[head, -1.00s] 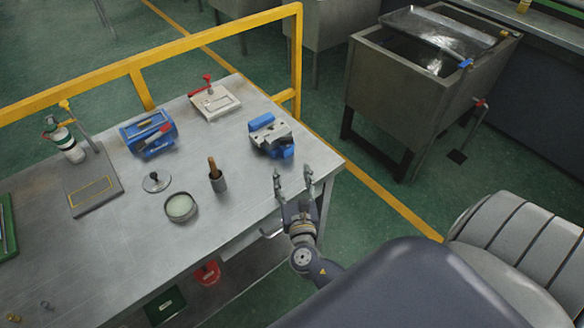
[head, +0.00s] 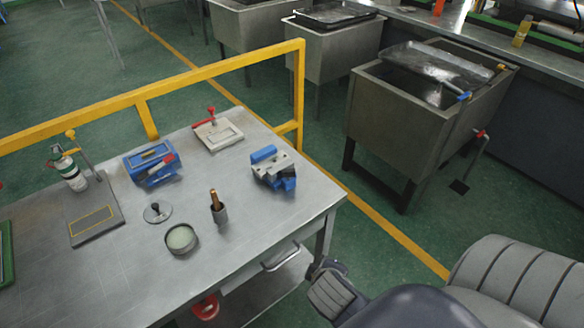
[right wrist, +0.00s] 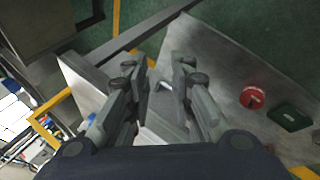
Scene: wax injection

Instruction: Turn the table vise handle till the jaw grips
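The table vise (head: 273,170), blue and grey, stands near the right corner of the steel table (head: 240,245). Its handle is too small to make out in the head view, so I cannot tell how far the jaw is closed. My right gripper (right wrist: 159,72) shows in the right wrist view with its two fingers apart and nothing between them. My left gripper is in neither view.
A blue box (head: 150,164), a white plate with a red clamp (head: 218,134), a cup with a brown-handled tool (head: 219,214) and a round tin (head: 181,239) share the table. A yellow rail (head: 200,78) runs behind. A drawer handle (head: 281,257) projects in front.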

